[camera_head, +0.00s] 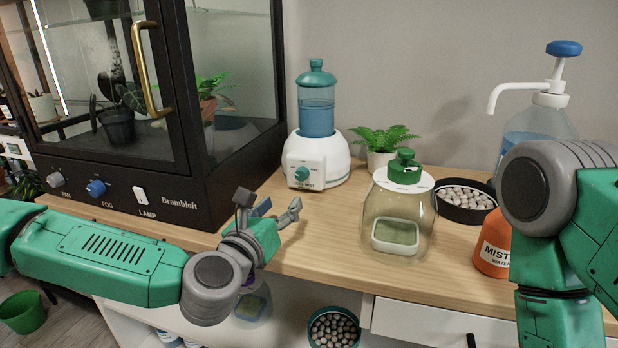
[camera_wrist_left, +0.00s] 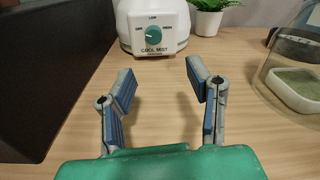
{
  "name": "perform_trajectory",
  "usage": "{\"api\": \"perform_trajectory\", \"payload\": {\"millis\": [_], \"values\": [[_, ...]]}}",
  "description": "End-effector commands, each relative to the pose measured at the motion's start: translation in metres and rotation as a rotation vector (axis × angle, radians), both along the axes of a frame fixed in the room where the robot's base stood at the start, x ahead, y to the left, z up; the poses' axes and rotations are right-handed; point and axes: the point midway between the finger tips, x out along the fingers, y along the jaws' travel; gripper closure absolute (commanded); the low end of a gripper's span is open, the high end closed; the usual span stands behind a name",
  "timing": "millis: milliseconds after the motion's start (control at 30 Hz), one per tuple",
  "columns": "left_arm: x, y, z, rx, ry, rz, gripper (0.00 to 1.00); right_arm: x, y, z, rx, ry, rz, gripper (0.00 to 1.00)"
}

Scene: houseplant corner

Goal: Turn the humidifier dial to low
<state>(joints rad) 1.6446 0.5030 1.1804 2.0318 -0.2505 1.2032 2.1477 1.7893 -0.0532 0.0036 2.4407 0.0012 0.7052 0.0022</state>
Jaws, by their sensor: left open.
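The humidifier (camera_head: 322,158) stands on the wooden bench, with a white base and a blue water tank under a teal cap. Its teal dial (camera_head: 301,173) is on the white front panel. In the left wrist view the dial (camera_wrist_left: 153,32) sits under the labels OFF, LOW and HIGH; I cannot tell where its pointer is. My left gripper (camera_head: 268,204) is open and empty over the bench's front part, short of the dial. In the left wrist view the gripper's fingers (camera_wrist_left: 160,78) are spread, with the dial beyond the gap. My right gripper is out of view.
A black glass cabinet (camera_head: 230,177) with a brass handle stands left of the humidifier. A fern (camera_head: 383,139), a glass jar (camera_head: 385,205), a pebble dish (camera_head: 455,215) and an orange bottle (camera_head: 490,258) stand to the right. Bare bench lies before the humidifier.

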Motion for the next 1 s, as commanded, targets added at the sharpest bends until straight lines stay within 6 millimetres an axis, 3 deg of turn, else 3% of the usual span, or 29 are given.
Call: {"api": "perform_trajectory", "payload": {"millis": [300, 533, 733, 1000], "values": [[0.063, -0.029, -0.003, 0.009, -0.002, 0.002, 0.55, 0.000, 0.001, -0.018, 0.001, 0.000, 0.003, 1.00], [0.100, -0.046, -0.003, 0.014, -0.001, 0.001, 0.55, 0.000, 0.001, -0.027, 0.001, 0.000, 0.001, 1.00], [0.115, -0.045, -0.002, 0.005, 0.001, 0.001, 0.55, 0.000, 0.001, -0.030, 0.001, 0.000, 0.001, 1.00], [0.117, -0.048, -0.001, 0.008, 0.001, 0.000, 0.55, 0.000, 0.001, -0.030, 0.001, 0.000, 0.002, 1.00]]}}
